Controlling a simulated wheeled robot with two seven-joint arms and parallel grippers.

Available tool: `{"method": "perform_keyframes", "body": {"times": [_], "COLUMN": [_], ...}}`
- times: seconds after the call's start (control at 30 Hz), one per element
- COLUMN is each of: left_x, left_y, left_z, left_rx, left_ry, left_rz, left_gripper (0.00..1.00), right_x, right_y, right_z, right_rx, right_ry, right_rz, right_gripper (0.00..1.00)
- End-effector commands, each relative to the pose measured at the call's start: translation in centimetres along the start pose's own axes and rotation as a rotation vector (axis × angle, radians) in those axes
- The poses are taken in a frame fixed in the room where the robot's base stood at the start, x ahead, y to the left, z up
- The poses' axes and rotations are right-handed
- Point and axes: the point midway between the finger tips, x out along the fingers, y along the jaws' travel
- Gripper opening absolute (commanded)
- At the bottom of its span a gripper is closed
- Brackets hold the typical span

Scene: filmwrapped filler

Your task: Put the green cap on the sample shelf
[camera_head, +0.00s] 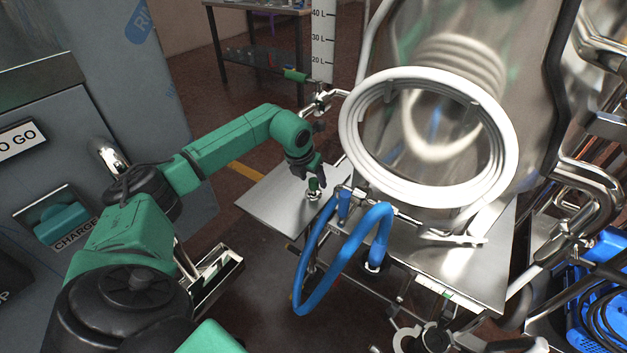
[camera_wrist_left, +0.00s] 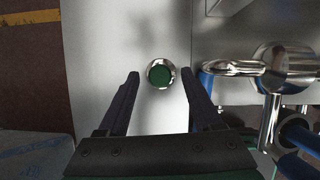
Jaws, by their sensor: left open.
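The green cap (camera_head: 314,184) sits on a small shiny metal fitting on a flat steel plate (camera_head: 270,205). In the left wrist view the cap (camera_wrist_left: 160,76) shows from above as a dark green disc inside a bright metal ring. My left gripper (camera_head: 313,171) is open, pointing down just above the cap. In the wrist view its fingers lie on either side of the cap, with gaps on both sides. I cannot tell from the frames which surface is the sample shelf. My right gripper is not in view.
A blue hose (camera_head: 330,250) and metal pipework stand close right of the cap. A large steel vessel with a white ring coil (camera_head: 350,125) rises behind. A narrow metal tray (camera_head: 222,280) is below my arm. A dark table (camera_head: 255,55) stands far back.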

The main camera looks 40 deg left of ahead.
Motion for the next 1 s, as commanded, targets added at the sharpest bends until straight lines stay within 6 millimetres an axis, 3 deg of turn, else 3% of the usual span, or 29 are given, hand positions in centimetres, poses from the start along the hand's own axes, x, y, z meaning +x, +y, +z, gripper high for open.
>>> {"method": "perform_keyframes", "body": {"times": [0.2, 0.4, 1.0], "left_x": [-6.3, -9.5, -9.8], "left_y": [0.1, 0.1, 0.0], "left_z": [0.2, 0.1, 0.0], "left_rx": [0.002, 0.001, 0.000], "left_ry": [-0.003, -0.001, 0.000], "left_rz": [0.003, 0.002, 0.000], "left_gripper": [0.67, 0.67, 0.67], "right_x": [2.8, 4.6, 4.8], "right_y": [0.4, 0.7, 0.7], "right_z": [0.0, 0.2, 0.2], "right_rx": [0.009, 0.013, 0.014], "right_ry": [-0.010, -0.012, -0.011], "right_rz": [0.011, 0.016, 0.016], "right_gripper": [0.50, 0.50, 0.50]}}
